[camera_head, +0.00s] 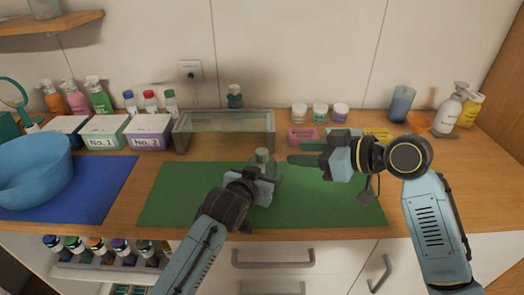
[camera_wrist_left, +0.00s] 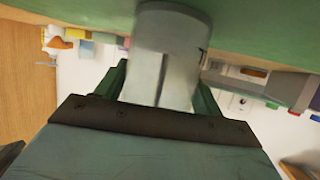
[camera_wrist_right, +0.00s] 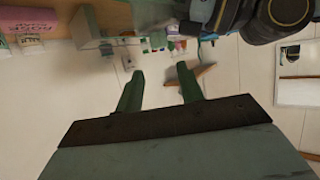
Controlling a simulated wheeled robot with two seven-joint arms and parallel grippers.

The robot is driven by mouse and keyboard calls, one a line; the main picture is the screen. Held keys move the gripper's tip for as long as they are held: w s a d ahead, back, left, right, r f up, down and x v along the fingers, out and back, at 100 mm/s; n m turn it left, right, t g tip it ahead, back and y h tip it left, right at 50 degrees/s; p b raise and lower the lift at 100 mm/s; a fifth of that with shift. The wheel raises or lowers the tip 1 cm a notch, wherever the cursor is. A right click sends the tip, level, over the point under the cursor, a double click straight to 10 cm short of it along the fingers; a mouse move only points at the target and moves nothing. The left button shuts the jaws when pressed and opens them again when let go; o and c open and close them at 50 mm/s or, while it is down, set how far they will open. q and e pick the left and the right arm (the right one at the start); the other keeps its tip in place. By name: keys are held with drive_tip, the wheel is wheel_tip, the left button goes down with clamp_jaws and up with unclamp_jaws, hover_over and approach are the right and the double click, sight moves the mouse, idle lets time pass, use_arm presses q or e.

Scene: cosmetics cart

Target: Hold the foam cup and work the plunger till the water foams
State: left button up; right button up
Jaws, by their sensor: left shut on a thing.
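In the left wrist view the cup (camera_wrist_left: 165,50) is a pale grey cylinder between the green fingers. The plunger and any water or foam inside are too small to make out. My right gripper (camera_head: 302,153) is open and empty, to the right of the cup, its fingers pointing left towards it. In the right wrist view nothing is between the fingers (camera_wrist_right: 160,88).
A glass-topped stand (camera_head: 225,122) is behind the cup. Labelled boxes (camera_head: 148,132) and a blue basin (camera_head: 35,170) are at the left. Jars (camera_head: 319,113), soap boxes (camera_head: 301,136), a blue tumbler (camera_head: 401,104) and pump bottles (camera_head: 448,112) stand back right. The mat's front is mostly clear.

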sight(263, 151)
drive_tip(key=x, duration=1.1)
drive_tip(key=shift+w+a+f, duration=0.1)
drive_tip(key=shift+w+a, duration=0.05)
drive_tip(key=shift+a, duration=0.2)
clamp_jaws()
